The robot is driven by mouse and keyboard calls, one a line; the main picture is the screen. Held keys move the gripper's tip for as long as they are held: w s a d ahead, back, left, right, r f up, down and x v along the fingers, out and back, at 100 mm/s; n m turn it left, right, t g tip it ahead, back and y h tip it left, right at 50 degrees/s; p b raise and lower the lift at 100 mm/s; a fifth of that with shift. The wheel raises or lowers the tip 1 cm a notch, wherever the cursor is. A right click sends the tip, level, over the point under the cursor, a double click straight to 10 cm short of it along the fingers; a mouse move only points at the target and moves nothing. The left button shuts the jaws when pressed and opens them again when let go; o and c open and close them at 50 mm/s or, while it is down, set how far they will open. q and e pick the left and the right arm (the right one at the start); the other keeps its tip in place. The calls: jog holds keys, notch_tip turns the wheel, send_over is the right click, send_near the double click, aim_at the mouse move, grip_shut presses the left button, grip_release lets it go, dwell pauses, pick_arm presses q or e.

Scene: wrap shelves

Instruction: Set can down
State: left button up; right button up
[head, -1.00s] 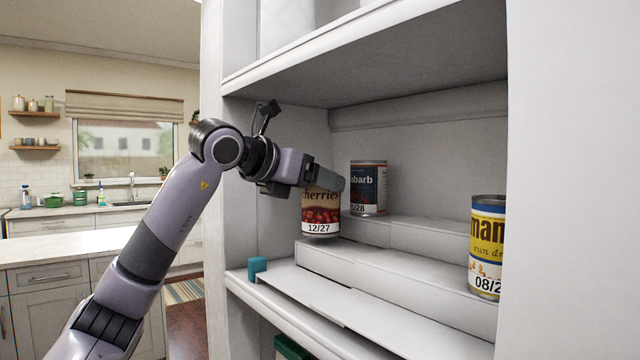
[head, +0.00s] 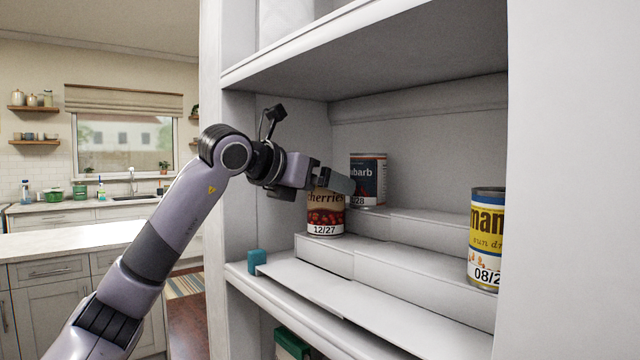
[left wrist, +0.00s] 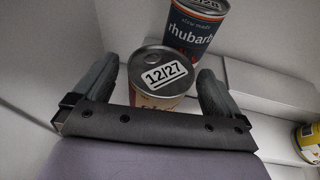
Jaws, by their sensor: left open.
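The cherries can (head: 326,216), with a 12/27 date label, stands upright at the left end of the middle step (head: 375,268) of the shelf riser. In the left wrist view the cherries can (left wrist: 160,80) is between the two fingers of my left gripper (left wrist: 158,85), with a gap showing on each side. My left gripper (head: 335,180) is open around the can's upper part. The rhubarb can (head: 368,178) stands behind it on the higher step, and it also shows in the left wrist view (left wrist: 192,28). My right gripper is out of view.
A yellow and blue can (head: 487,238), dated 08/2-, stands at the right, partly cut off by the cabinet side. A teal block (head: 257,261) sits at the front left shelf edge. The shelf above (head: 370,50) overhangs the arm. The front step is clear.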

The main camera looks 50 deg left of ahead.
pick_arm(q)
jog(key=shift+s+r, duration=0.1)
jog(key=shift+r, duration=0.15)
jog(key=b+v, duration=0.1)
jog(key=v, duration=1)
jog(key=shift+s, duration=0.4)
jog(key=shift+s+d, duration=0.1)
